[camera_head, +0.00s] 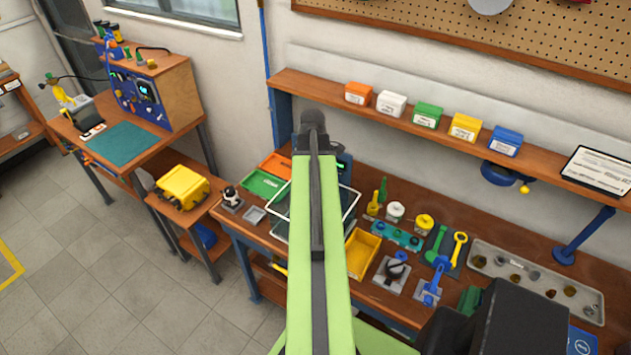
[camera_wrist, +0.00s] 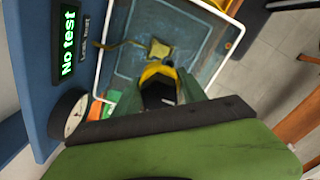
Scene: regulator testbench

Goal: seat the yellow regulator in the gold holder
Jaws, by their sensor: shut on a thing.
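In the wrist view my gripper (camera_wrist: 160,92) is shut on the yellow regulator (camera_wrist: 158,72), whose rounded yellow top shows between the green fingers. A small gold holder (camera_wrist: 160,48) sits just beyond it on the dark blue-grey floor of a white-rimmed enclosure (camera_wrist: 238,30). The regulator is close to the holder but looks apart from it; the height between them is unclear. In the head view my arm hides the gripper, the regulator and the holder; part of the enclosure's white rim (camera_head: 352,207) shows.
A blue panel with a lit "No test" display (camera_wrist: 68,40) and a round gauge (camera_wrist: 70,112) stand beside the enclosure. On the bench are green (camera_head: 262,184) and orange (camera_head: 276,164) bins, a yellow tray (camera_head: 362,254) and several parts. A shelf (camera_head: 420,128) runs above.

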